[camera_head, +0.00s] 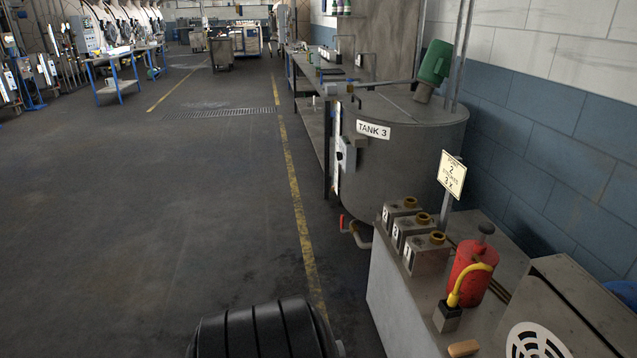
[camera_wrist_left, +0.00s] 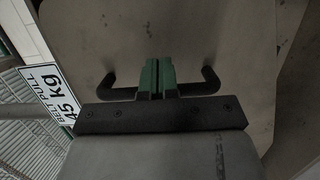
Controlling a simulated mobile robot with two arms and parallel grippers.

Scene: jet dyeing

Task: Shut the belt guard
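In the left wrist view a flat grey panel (camera_wrist_left: 225,35), which seems to be the belt guard, fills most of the picture. A black handle (camera_wrist_left: 210,82) stands out from it. My left gripper (camera_wrist_left: 158,72) has its green fingers close together at the middle of the handle. I cannot tell whether they hold the bar. A white sign (camera_wrist_left: 48,95) reading "BELT PULL 45 Kg" is at the left. My left gripper is not visible in the head view, and my right gripper is in neither view.
In the head view a grey bench (camera_head: 395,300) carries numbered blocks (camera_head: 428,262), a red can (camera_head: 468,272) and a grey housing with a round white grille (camera_head: 535,342). Tank 3 (camera_head: 400,165) stands behind it. The floor at left (camera_head: 180,200) is clear.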

